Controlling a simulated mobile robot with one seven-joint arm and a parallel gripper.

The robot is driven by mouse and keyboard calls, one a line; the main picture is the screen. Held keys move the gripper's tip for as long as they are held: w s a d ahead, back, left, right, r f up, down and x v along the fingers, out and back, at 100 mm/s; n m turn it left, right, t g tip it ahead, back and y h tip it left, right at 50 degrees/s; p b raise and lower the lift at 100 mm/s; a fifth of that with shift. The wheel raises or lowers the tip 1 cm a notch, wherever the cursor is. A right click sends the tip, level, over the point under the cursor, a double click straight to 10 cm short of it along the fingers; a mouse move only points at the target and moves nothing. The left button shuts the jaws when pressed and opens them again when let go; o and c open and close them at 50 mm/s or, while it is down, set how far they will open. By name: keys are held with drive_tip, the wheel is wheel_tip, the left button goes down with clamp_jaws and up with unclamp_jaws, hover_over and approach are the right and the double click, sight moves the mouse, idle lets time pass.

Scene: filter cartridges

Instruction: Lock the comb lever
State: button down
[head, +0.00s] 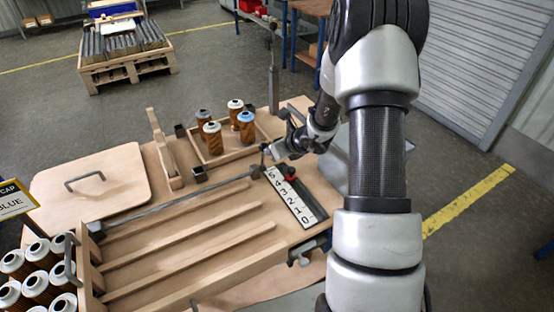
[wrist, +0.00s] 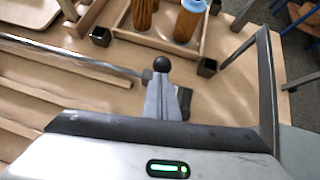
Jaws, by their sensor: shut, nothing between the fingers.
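The comb lever shows as a round black knob (wrist: 161,64) in the wrist view; in the head view the black knob (head: 264,147) is small, beside my gripper. A long grey metal bar (head: 180,203) runs from the rack's left side to near the knob. My gripper (head: 270,153) is low over the bench at the bar's right end. In the wrist view its grey fingers (wrist: 164,92) are shut and empty, with their tips close to the knob. I cannot tell whether they touch it. The lever's lower part is hidden behind the fingers.
A wooden tray (head: 225,158) with several filter cartridges stands just behind the knob. A numbered scale (head: 292,200) with a red marker (head: 290,178) lies to the right. The slatted rack (head: 185,245) is empty. More cartridges (head: 35,283) crowd the left front. A lid (head: 90,184) lies left.

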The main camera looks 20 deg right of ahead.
drive_tip(key=w+a+r+p, duration=0.1)
drive_tip(key=w+a+p, duration=0.1)
drive_tip(key=w, duration=0.7)
drive_tip(key=shift+w+r+p, duration=0.25)
drive_tip(key=shift+w+p, duration=0.15)
drive_tip(key=shift+p, duration=0.2)
drive_tip(key=shift+a, duration=0.1)
